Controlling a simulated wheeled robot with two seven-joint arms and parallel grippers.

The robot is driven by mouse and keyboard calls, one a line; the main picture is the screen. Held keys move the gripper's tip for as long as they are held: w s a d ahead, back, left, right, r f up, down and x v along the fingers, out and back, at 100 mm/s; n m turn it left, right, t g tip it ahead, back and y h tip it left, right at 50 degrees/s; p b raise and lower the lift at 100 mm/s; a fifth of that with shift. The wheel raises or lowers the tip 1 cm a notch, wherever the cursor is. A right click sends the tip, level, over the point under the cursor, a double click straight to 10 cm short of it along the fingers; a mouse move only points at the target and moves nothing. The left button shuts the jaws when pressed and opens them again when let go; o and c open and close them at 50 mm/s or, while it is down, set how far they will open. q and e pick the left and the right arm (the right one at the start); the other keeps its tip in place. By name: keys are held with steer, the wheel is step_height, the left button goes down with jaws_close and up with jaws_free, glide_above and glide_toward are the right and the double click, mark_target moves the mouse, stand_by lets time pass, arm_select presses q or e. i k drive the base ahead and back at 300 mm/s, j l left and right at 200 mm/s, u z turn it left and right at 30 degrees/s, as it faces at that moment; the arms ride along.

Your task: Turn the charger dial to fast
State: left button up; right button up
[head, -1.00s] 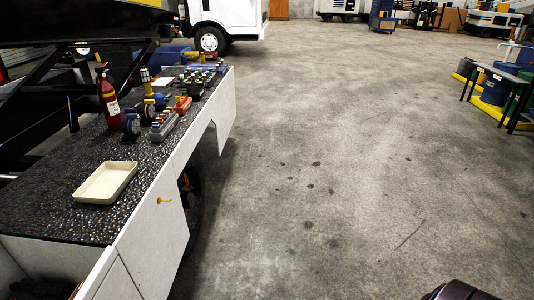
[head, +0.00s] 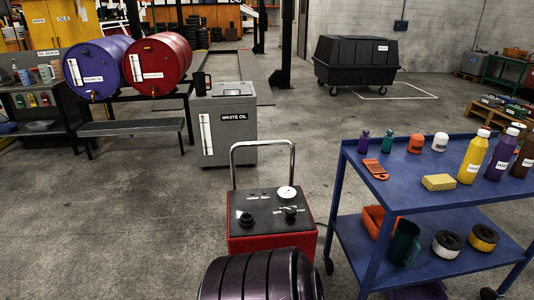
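The charger (head: 262,240) is a red box with a black sloping top panel and a chrome handle behind it. It stands on the floor near the bottom middle of the head view. A black dial (head: 291,214) sits on the right of the panel with small white lettering around it; its pointer direction is too small to read. A second black knob (head: 246,219) is on the left. A round white gauge (head: 287,192) is at the panel's back right. Neither of my grippers is in view.
A dark ribbed rounded shape (head: 262,275) covers the charger's lower front; I cannot tell what it is. A blue cart (head: 410,188) with bottles stands close on the right. A grey waste oil tank (head: 222,125) is behind. Floor (head: 110,220) at left is clear.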

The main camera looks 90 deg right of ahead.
mark_target(290, 212)
steer(key=z, duration=2.85)
